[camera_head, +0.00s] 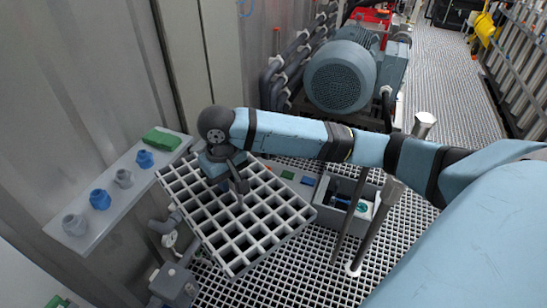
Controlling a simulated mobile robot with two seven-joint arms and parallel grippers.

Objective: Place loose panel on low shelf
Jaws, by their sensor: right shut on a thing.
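The loose panel (252,238) is a light grey square grating in the middle left of the head view. It is held tilted above the grated floor. My right gripper (238,190) reaches in from the right and is shut on the panel near its upper part. The gripper and wrist hide part of the panel. A grey shelf (128,178) on the left wall holds several blue and grey fittings and a green block; I cannot tell if it is the low shelf. My left gripper is not in view.
A grey bin (343,207) with small items stands on the floor right of the panel, beside upright metal posts (378,225). A blue motor (340,76) stands behind my arm. Pipes and a grey valve box (174,284) lie below the shelf. A grated walkway (440,80) runs back right.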

